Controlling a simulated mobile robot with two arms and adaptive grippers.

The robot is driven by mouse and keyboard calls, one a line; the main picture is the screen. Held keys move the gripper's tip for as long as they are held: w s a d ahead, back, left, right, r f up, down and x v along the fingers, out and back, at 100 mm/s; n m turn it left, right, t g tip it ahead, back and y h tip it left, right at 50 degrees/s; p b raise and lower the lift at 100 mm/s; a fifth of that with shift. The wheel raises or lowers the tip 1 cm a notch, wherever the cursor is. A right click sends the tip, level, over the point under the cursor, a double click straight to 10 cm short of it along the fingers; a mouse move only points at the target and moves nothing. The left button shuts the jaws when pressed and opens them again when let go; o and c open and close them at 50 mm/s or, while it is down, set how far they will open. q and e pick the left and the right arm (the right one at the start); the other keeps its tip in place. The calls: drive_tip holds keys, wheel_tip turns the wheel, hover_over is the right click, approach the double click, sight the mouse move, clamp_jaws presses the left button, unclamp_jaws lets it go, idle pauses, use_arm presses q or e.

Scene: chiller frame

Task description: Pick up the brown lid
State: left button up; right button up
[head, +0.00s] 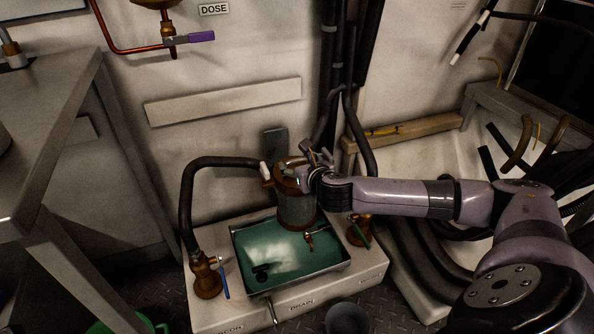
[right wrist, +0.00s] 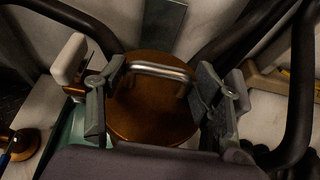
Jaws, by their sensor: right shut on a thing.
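The brown lid (right wrist: 152,115) is round with a metal bar handle (right wrist: 160,70) across its top, and it fills the middle of the right wrist view. In the head view the lid (head: 284,180) sits at the top of a greyish cylindrical vessel (head: 297,212) that stands in the tray. My right gripper (right wrist: 155,92) has one finger on each side of the lid and is shut on it. In the head view my right gripper (head: 312,170) hides part of the lid. Whether the lid is apart from the vessel cannot be told. My left gripper is not in view.
The tray (head: 338,267) holds green liquid on a pale base unit (head: 372,272). A black hose (head: 186,205) arches at the left to a brass fitting (head: 207,277) with a blue lever. Dark pipes (head: 335,75) rise behind the vessel. A grey table (head: 50,120) stands at the left.

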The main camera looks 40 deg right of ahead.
drive_tip(key=c, duration=0.4)
drive_tip(key=shift+c, duration=0.2)
drive_tip(key=shift+r, duration=0.1)
